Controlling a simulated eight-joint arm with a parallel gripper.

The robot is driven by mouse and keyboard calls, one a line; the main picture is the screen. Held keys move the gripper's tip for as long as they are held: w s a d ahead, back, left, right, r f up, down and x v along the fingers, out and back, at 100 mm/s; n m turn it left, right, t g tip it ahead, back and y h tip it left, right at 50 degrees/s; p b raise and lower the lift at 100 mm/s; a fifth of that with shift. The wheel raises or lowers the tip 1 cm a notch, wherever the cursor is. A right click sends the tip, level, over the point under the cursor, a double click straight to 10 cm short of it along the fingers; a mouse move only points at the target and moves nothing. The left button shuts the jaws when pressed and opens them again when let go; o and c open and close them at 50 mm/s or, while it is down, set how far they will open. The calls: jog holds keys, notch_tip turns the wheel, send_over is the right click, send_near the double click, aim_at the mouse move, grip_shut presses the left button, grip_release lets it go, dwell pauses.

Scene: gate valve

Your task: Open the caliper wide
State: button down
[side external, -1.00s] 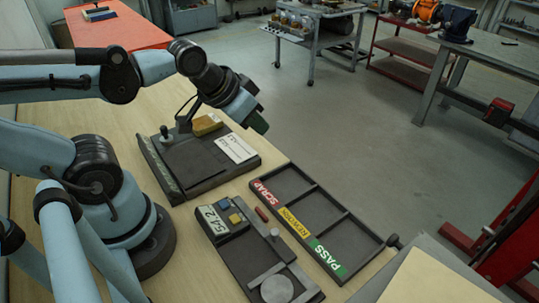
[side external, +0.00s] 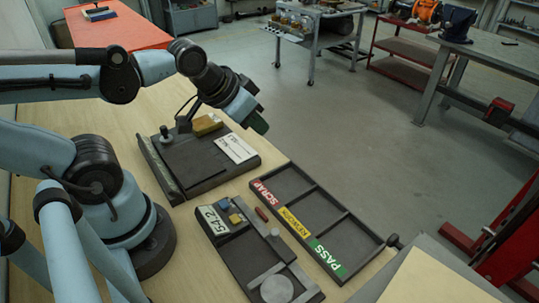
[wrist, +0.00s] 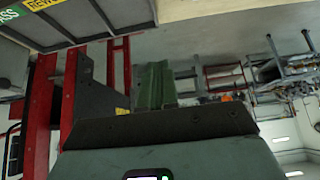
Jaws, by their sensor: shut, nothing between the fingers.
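The caliper appears to be the dark gauge block (side external: 238,262) at the front centre in the side view, with a 54.2 readout (side external: 212,220) at one end. Light grey bars (side external: 266,275) lie beside a round grey disc (side external: 276,289) at its near end. I cannot tell for sure which bar slides, or whether they touch the disc. My gripper (side external: 259,124) is up in the air beyond the block, above the far edge of the bench, and touches nothing. Its green fingers (wrist: 155,85) are shut and empty in the wrist view, where the caliper does not show.
A dark tray with SCRAP, REWORK and PASS labels (side external: 347,222) lies right of the gauge block. A dark fixture (side external: 170,165) with a white card (side external: 236,149) and a yellow block (side external: 207,125) stands behind.

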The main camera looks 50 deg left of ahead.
jog(key=c, duration=1.7)
grip_release()
jog(key=o, duration=0.3)
jog(key=shift+d, duration=0.35)
jog(key=o, duration=0.3)
jog(key=d+n+g, duration=0.1)
jog(key=d, duration=0.1)
jog(key=s+d+n+g, duration=0.1)
jog(key=d, duration=0.2)
jog(key=s+d+n+g+h, duration=0.1)
jog(key=d+n, duration=0.1)
jog(key=d, duration=0.1)
jog(key=shift+s+d+r+g, duration=0.1)
jog(key=shift+s+r+g, duration=0.05)
jog(key=shift+r+g, duration=0.25)
jog(key=shift+o, duration=0.2)
jog(key=r+n+g+y, duration=0.1)
jog(key=n+g, duration=0.2)
jog(key=n, duration=0.2)
send_over(275, 232)
jog(key=shift+f, duration=5.85)
